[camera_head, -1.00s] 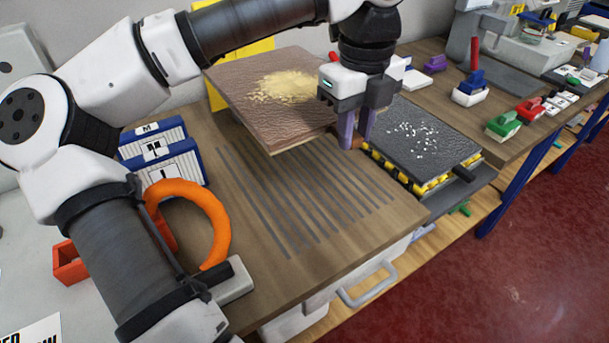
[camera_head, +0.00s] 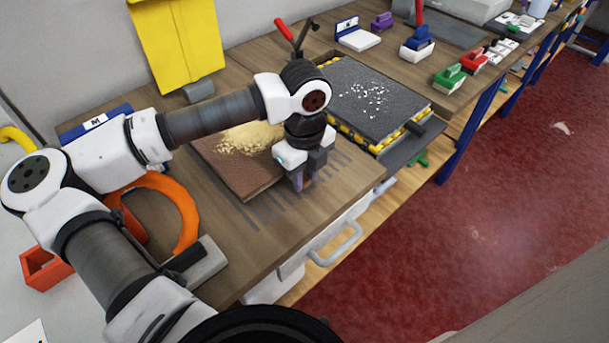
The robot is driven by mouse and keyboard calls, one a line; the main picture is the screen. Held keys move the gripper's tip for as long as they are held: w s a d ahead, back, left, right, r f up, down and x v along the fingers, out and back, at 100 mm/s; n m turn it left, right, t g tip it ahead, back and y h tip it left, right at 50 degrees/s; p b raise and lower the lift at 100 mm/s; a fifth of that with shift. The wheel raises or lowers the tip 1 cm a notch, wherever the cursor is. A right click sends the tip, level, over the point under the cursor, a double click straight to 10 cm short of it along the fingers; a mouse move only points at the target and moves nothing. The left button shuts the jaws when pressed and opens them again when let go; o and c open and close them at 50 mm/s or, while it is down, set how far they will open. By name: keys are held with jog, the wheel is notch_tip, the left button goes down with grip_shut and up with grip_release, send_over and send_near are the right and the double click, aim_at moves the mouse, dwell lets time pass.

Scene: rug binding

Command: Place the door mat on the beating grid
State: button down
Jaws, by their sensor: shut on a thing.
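The door mat (camera_head: 240,180) is a brown textured slab with a patch of yellow crumbs on top. It lies flat over the left part of the beating grid (camera_head: 292,208), a set of dark parallel slots in the wooden bench. I cannot tell whether it touches the slots or hangs just above them. My gripper (camera_head: 301,181) points down at the mat's right edge, with its purple fingers shut on it. The arm hides the mat's far side, and the mat covers much of the grid.
A dark grey mat (camera_head: 370,98) with white specks lies on a yellow-and-black edged base at right. Green (camera_head: 449,77) and blue (camera_head: 417,42) tools sit at far right.

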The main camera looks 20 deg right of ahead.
jog(key=shift+f, duration=0.7)
jog(key=c, duration=1.2)
grip_release()
notch_tip(320, 180, up, 12)
jog(key=b, duration=0.1)
jog(key=shift+b, duration=0.4)
